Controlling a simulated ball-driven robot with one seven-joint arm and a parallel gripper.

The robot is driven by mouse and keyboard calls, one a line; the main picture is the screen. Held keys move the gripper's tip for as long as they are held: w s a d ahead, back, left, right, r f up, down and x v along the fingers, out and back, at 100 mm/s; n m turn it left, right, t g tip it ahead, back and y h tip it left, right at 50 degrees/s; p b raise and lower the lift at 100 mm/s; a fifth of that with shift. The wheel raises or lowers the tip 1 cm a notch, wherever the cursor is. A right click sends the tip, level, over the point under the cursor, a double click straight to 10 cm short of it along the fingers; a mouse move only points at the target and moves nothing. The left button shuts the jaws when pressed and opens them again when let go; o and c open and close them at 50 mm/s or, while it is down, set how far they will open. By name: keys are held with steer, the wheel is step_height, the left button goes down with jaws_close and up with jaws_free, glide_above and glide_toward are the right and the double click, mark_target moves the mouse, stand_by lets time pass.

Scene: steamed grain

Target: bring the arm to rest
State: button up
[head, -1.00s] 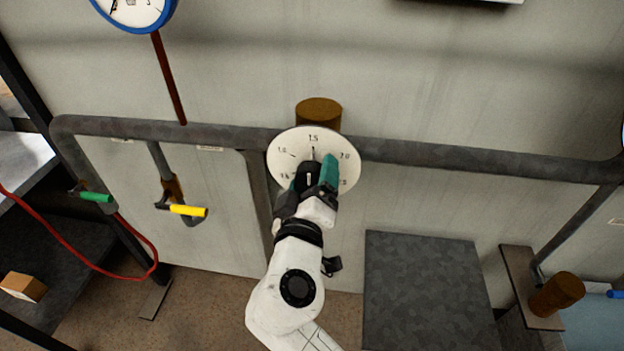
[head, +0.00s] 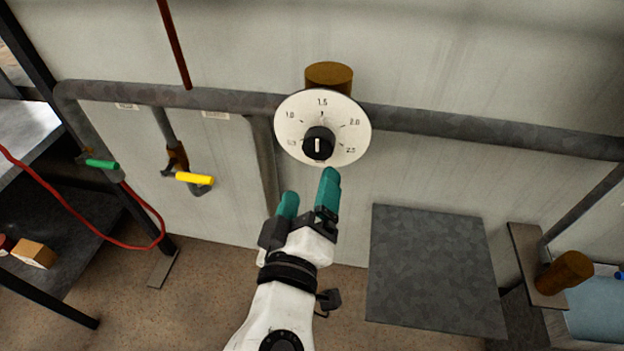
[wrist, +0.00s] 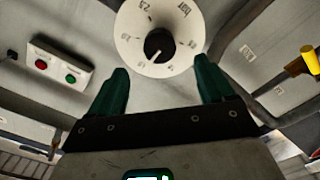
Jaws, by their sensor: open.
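My gripper (head: 308,190) is open and empty, with two teal fingers spread apart. It is below and apart from a round white dial (head: 351,150) with a black knob (head: 318,144) on the pipe against the wall. The knob's white mark points roughly up and down in the head view. In the wrist view the fingers (wrist: 160,88) stand either side below the dial (wrist: 133,45), with clear space between them.
A grey pipe (head: 450,130) runs along the wall. A yellow-handled valve (head: 195,179) and a green-handled valve (head: 102,164) are at left. A grey panel (head: 435,265) stands at right, near a brown cylinder (head: 565,272). A red hose (head: 75,220) hangs at left.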

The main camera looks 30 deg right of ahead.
steer(key=shift+s, duration=0.1)
stand_by(0.4)
steer(key=s+d+f+m+g+y, duration=0.1)
steer(key=s+d+f+g+y, duration=0.2)
steer(key=d+f, duration=0.45)
steer(key=s+d+f+m+g+y, duration=0.1)
steer(key=s+d+f+g, duration=0.3)
steer(key=f, duration=0.6)
steer(key=s+d+f+g+y, duration=0.2)
steer(key=s+f+g+y, duration=0.4)
steer(key=s+f, duration=0.5)
steer(key=s, duration=0.3)
steer(key=shift+m+g, duration=0.3)
